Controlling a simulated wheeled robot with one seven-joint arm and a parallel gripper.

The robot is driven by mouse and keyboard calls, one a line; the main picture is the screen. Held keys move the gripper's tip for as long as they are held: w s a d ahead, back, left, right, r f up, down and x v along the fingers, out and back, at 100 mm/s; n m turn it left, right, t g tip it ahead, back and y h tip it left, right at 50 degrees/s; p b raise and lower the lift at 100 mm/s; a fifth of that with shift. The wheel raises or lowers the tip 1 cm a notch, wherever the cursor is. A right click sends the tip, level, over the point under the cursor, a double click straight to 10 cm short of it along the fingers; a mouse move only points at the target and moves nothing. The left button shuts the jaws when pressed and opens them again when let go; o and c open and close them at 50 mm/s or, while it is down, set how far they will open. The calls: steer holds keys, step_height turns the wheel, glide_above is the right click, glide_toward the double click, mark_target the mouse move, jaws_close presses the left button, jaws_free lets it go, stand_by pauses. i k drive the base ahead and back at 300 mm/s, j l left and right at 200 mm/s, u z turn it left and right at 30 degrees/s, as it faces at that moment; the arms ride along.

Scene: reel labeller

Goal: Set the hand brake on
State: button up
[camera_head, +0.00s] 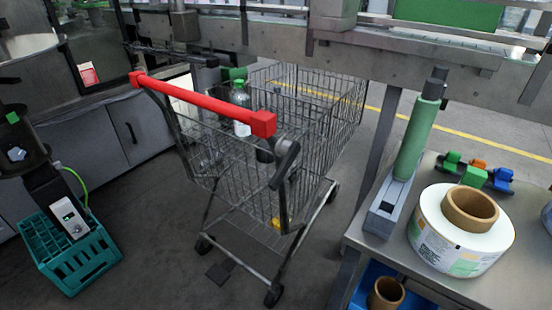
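A lever with a thick green grip (417,135) and a dark tip stands near the left edge of the metal table at the right. It rises steeply from a long grey slotted base (389,205) and leans a little right at the top. It looks like the hand brake; no on or off marking is readable. A black curved lever-like part (284,165) also shows near the right end of the shopping cart's red handle; I cannot tell what it is. I cannot make out my gripper in this view.
The shopping cart (265,185) stands left of the table, with a bottle (240,108) showing in it. A white label reel (440,240) and small coloured clamps (473,177) are on the table (395,247). A teal crate (72,262) stands left. Steel beams cross above.

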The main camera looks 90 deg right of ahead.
mark_target(291, 150)
steer(key=i+l+z, duration=0.25)
steer(key=i, duration=0.25)
steer(key=i+l+z, duration=0.3)
steer(key=i, duration=0.2)
steer(key=z, duration=3.25)
